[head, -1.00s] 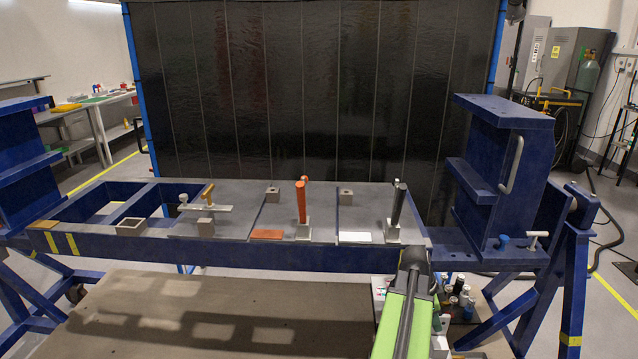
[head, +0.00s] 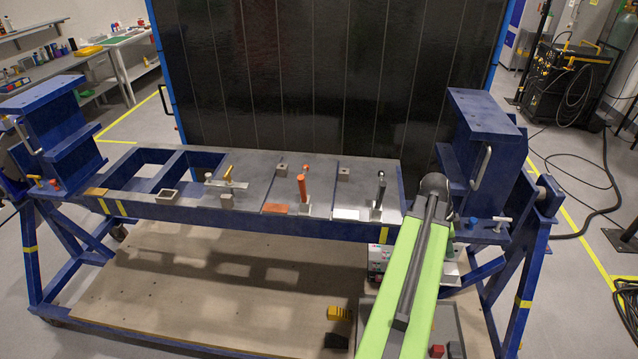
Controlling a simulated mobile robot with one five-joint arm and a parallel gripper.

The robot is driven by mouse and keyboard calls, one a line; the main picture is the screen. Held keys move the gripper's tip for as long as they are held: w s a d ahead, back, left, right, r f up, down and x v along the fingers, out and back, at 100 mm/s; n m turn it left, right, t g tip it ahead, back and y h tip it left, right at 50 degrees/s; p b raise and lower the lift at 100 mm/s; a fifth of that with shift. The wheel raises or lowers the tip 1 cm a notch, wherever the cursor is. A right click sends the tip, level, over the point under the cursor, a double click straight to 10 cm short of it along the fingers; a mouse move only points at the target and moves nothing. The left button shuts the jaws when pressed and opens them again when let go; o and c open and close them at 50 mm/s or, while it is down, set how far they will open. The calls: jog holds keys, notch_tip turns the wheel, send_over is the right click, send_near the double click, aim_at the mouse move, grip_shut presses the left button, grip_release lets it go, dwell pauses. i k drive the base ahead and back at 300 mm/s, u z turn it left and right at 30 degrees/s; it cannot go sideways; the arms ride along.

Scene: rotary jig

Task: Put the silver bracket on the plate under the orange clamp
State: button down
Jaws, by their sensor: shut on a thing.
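The orange clamp (head: 302,186) stands with its handle upright on a small grey base on the rotary jig. The plate (head: 286,185) under it is flat grey metal with an orange patch (head: 275,208) at its front left. A small grey block sits at the plate's back. I cannot make out the silver bracket. My green and grey arm (head: 420,250) reaches up from the bottom right. Its dark rounded joint (head: 437,185) overlaps the jig's right end. My gripper is not visible past this joint, so what it holds is hidden.
A black-handled clamp (head: 380,190) with a white patch (head: 345,213) stands to the right. A yellow clamp (head: 227,174) with a pale bar is to the left. Blue end brackets (head: 480,150) rise at both ends. Below are a yellow block (head: 340,313) and a tray of parts.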

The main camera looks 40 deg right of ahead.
aim_at(311, 186)
jog(key=z, duration=0.05)
jog(key=k, duration=0.45)
jog(key=u, duration=0.8)
jog(key=i, duration=2.15)
jog(key=z, duration=0.65)
